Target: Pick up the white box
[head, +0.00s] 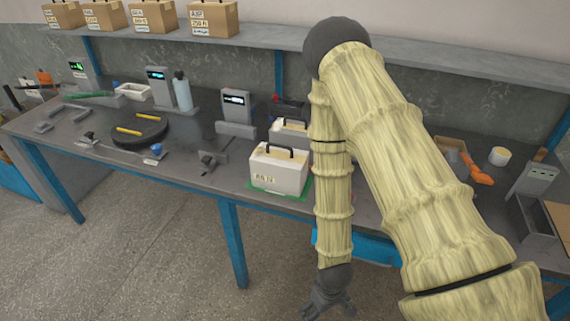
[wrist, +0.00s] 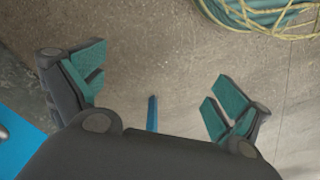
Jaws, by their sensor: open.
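A white box (head: 278,171) with a dark handle on top and a label on its front stands upright on a green mat near the front edge of the workbench. A second whitish box (head: 290,130) with a dark handle stands just behind it, partly covered by my arm. My gripper (head: 330,304) hangs in front of the bench, below the tabletop and to the right of the white box, apart from it. In the wrist view my gripper (wrist: 152,92) is open and empty, its teal pads wide apart over the floor. The white box is not in the wrist view.
The workbench (head: 200,178) holds grey devices, a round dark plate (head: 140,132) and a bottle (head: 183,92) to the left. An orange tool (head: 479,174) lies to the right. Brown boxes (head: 213,18) stand on the shelf above. Coiled hoses (wrist: 262,15) lie on the floor.

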